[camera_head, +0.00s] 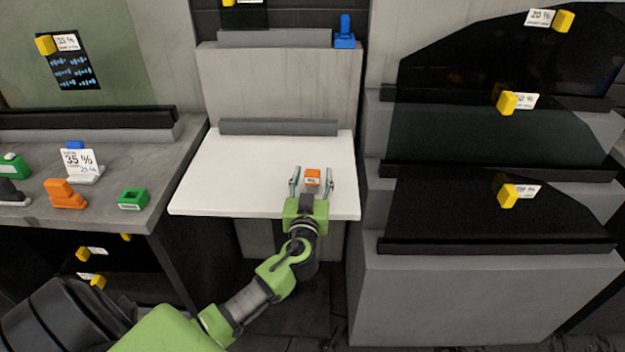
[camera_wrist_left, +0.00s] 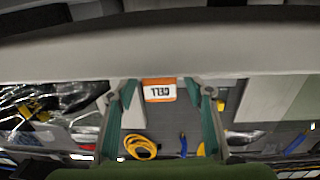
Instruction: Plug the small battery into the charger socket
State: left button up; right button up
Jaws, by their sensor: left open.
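The small orange battery (camera_head: 312,176) is at the front right of the white table (camera_head: 245,175). It has a white label, which reads CELL upside down in the left wrist view (camera_wrist_left: 159,91). My left gripper (camera_head: 311,180) is open, with one finger on each side of the battery and gaps showing between. Its fingers (camera_wrist_left: 160,88) also flank the battery in the left wrist view. A small green block with a dark recess (camera_head: 133,199) sits on the left counter; I cannot tell for sure whether it is the charger. My right gripper is not in view.
The left counter (camera_head: 110,212) also holds an orange tool (camera_head: 65,194), a 35 % sign (camera_head: 80,163) and a green item (camera_head: 13,166). Dark tint panels (camera_head: 480,205) on grey steps stand right of the table. A grey bar (camera_head: 278,127) edges the table's back. The table's left and middle are clear.

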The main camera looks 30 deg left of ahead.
pick_arm(q)
jog(key=c, duration=1.3)
jog(key=shift+r, duration=0.1)
